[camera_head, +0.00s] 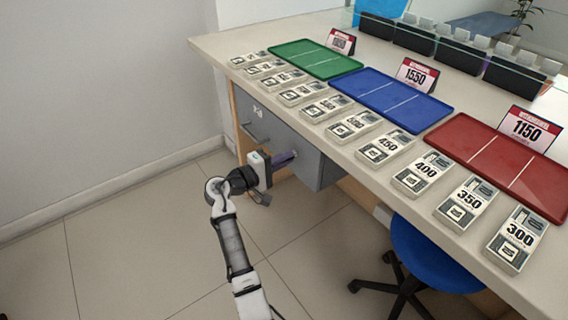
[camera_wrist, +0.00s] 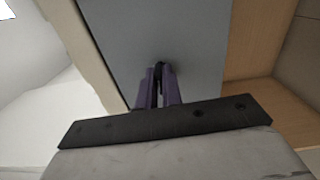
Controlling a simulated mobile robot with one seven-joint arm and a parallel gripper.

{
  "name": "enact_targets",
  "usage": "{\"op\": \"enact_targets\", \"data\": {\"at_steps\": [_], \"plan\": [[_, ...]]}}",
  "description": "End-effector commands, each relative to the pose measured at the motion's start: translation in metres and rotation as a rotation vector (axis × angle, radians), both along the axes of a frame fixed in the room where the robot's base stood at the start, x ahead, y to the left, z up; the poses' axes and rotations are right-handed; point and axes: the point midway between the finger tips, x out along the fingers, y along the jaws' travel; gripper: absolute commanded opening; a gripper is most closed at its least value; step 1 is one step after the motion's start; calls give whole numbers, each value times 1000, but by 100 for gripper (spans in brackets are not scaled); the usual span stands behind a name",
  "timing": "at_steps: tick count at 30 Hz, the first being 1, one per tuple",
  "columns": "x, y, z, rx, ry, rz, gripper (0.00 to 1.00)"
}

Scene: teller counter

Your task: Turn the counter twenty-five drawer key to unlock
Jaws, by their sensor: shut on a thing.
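The grey drawer unit (camera_head: 312,165) hangs under the counter's left end, with a bar handle and a small white marking on its front. My gripper (camera_head: 292,156) is at the lower right part of the drawer front, its purple fingers pointing at it. In the wrist view my gripper (camera_wrist: 159,74) is shut on a small dark piece, the key (camera_wrist: 160,66), at the grey drawer front (camera_wrist: 190,45). Most of the key is hidden between the fingers. The lock and the key's angle cannot be made out.
The counter (camera_head: 215,42) overhangs the drawer. Green (camera_head: 315,58), blue (camera_head: 390,95) and red (camera_head: 500,160) trays and several numbered bundles lie on it. A blue chair (camera_head: 425,255) stands to the right. The floor at left is clear.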

Motion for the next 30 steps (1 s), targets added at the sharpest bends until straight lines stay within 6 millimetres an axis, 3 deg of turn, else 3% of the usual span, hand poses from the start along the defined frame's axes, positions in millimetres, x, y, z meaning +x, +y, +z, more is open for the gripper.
{"op": "enact_targets", "data": {"at_steps": [19,20,24,30], "plan": [[0,0,0,30,-39,-1,0],[0,0,0,30,-39,-1,10],[0,0,0,30,-39,-1,28],[0,0,0,28,-39,0,29]]}}
